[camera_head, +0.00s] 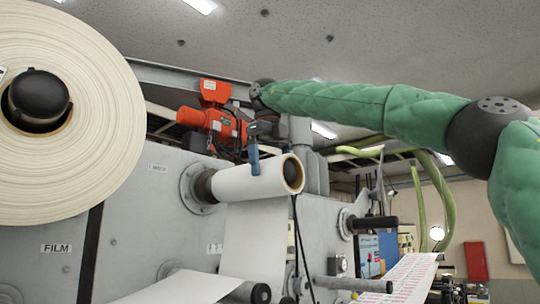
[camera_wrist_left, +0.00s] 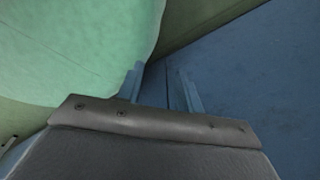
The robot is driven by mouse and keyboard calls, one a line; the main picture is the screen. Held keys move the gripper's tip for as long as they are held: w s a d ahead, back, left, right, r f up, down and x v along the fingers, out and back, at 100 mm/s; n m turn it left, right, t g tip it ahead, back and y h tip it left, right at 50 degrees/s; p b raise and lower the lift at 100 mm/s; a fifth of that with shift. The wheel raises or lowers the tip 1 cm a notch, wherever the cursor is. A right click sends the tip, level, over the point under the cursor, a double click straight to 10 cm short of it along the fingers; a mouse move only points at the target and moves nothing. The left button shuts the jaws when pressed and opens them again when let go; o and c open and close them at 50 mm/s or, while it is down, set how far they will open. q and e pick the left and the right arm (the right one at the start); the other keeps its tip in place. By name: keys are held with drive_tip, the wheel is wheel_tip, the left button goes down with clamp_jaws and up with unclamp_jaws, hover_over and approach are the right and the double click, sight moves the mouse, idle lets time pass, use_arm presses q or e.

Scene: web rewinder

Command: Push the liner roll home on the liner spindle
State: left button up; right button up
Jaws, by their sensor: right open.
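The white liner roll (camera_head: 245,181) sits on the liner spindle (camera_head: 204,187), which sticks out of the grey machine panel. A short dark length of spindle shows between the roll and its round flange (camera_head: 190,189), so the roll stands off from the flange. Its brown core ring (camera_head: 293,174) faces right. My right gripper (camera_head: 254,165) is open, pointing down, with a blue finger overlapping the roll's upper side; I cannot tell whether it touches. My left gripper (camera_wrist_left: 160,88) shows only in the left wrist view, its blue fingers apart with nothing between them.
A large film roll (camera_head: 75,110) on a black spindle fills the upper left. A red-orange unit (camera_head: 215,122) stands behind my right wrist. A white web (camera_head: 253,240) hangs below the liner roll. Another dark spindle (camera_head: 375,222) protrudes to the right, near a printed web (camera_head: 405,278).

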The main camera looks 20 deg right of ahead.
sight(270, 179)
drive_tip(key=f, duration=0.1)
drive_tip(key=w+f, duration=0.1)
drive_tip(key=f, duration=0.1)
drive_tip(key=shift+s+f, duration=0.1)
drive_tip(key=shift+f, duration=0.15)
drive_tip(key=shift+s+d, duration=0.1)
drive_tip(key=shift+s, duration=0.1)
drive_tip(key=shift+w, duration=0.15)
drive_tip(key=c, duration=1.2)
drive_tip(key=shift+c, duration=0.2)
drive_tip(key=shift+a, duration=0.25)
